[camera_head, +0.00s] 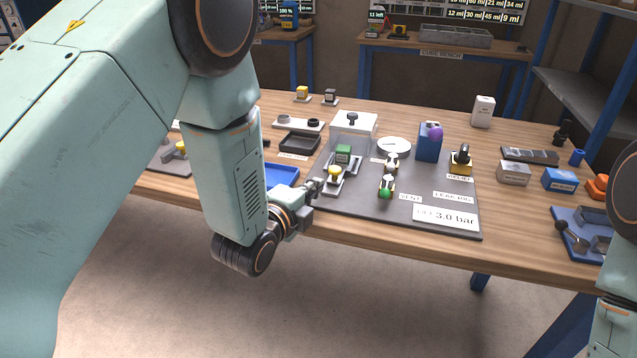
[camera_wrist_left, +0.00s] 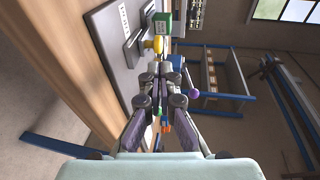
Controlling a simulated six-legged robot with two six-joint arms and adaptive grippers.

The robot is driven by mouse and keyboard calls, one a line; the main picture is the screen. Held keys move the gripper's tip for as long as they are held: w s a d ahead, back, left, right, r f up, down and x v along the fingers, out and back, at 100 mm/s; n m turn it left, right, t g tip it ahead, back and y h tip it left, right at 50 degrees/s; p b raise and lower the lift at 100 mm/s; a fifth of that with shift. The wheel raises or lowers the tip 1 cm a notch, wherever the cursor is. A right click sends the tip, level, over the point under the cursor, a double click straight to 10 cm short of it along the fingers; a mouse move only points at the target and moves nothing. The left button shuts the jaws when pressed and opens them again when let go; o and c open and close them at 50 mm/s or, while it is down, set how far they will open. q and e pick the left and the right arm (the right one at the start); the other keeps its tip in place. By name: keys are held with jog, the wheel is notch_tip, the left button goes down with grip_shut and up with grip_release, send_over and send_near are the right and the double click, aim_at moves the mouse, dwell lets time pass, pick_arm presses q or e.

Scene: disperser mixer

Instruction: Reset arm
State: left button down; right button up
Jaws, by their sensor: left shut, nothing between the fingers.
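My left arm reaches in from the left in the head view. Its gripper (camera_head: 316,187) is at the front left edge of the grey leak rig board (camera_head: 440,189), close to a yellow knob (camera_head: 334,174). In the left wrist view the gripper (camera_wrist_left: 160,82) has its fingertips together with nothing between them. The yellow knob (camera_wrist_left: 154,45) and a green block (camera_wrist_left: 162,22) show just beyond the tips. Whether the fingertips touch the knob I cannot tell. Part of my right arm shows at the right edge of the head view; its gripper is out of view.
Small boxes (camera_head: 513,173) stand to the right. The floor in front is clear.

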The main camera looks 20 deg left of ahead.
pick_arm(q)
jog(key=shift+v, duration=3.65)
jog(key=s+a+f+n+g+y, duration=0.1)
jog(key=s+a+f+n+g, duration=0.1)
jog(key=s+f+n+g, duration=0.35)
jog(key=s+a+f+n+g+y, duration=0.1)
jog(key=s+a+f+n+g, duration=0.15)
jog(key=s+f+n, duration=0.65)
jog(key=s+f+n+g, duration=0.3)
jog(key=s+f, duration=0.2)
jog(key=s, duration=0.4)
jog(key=s+a+f+n+g+y, duration=0.1)
jog(key=s+f+n+g, duration=0.2)
jog(key=s+f, duration=0.3)
jog(key=s+g, duration=0.1)
jog(key=s, duration=0.2)
jog(key=shift+s+f+g, duration=0.2)
jog(key=shift+s+g, duration=0.05)
jog(key=shift+g, duration=0.05)
